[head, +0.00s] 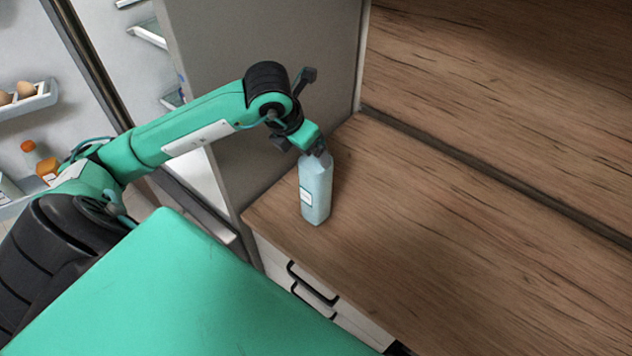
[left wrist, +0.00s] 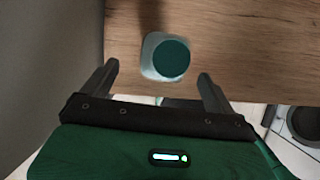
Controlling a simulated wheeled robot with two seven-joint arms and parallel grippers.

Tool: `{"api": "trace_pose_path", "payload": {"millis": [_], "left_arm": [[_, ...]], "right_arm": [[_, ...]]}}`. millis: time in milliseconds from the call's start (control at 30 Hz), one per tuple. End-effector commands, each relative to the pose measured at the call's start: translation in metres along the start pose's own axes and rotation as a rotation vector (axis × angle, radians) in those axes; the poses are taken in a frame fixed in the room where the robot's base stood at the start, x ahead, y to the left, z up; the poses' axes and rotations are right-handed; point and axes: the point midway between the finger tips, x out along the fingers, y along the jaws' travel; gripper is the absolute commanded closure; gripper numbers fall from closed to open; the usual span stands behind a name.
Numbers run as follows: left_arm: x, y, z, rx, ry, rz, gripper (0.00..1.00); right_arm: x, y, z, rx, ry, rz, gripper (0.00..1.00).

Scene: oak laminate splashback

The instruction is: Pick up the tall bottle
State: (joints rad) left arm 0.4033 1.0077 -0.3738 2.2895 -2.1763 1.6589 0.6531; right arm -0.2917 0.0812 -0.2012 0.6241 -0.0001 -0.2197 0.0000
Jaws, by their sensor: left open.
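The tall bottle (head: 315,190) is pale blue with a white label and stands upright on the wooden counter near its left end. In the left wrist view the bottle (left wrist: 165,57) is seen from above, with a round dark green cap. My left gripper (head: 318,150) is at the top of the bottle in the head view and hides its cap there. In the left wrist view my left gripper (left wrist: 158,85) is open, with one finger on each side below the bottle in the picture. The fingers look apart from it. My right gripper is not in view.
A grey panel (head: 265,60) stands just left of the bottle. The wooden counter (head: 450,230) is clear to the right, with a wooden splashback (head: 500,90) behind. Drawers with dark handles (head: 312,284) are below. An open fridge door shelf (head: 28,100) holds eggs at far left.

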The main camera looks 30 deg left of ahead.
Motion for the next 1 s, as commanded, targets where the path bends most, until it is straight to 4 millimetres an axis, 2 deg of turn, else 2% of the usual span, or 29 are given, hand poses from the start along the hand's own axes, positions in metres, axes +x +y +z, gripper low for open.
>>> {"api": "trace_pose_path", "payload": {"millis": [100,300,467,667,1000], "left_arm": [[0.009,-0.004,0.002,-0.002,0.006,-0.003,0.09],[0.034,-0.007,0.002,-0.002,0.005,-0.003,0.09],[0.046,-0.007,0.001,-0.001,0.002,-0.002,0.09],[0.047,-0.007,0.001,0.000,0.001,-0.001,0.09],[0.046,-0.007,0.001,0.000,0.001,-0.001,0.76]], "right_arm": [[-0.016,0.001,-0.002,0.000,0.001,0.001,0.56],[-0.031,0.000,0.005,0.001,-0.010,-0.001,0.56],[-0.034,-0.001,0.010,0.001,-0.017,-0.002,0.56],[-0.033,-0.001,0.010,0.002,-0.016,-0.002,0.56],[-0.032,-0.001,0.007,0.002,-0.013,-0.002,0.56]]}}
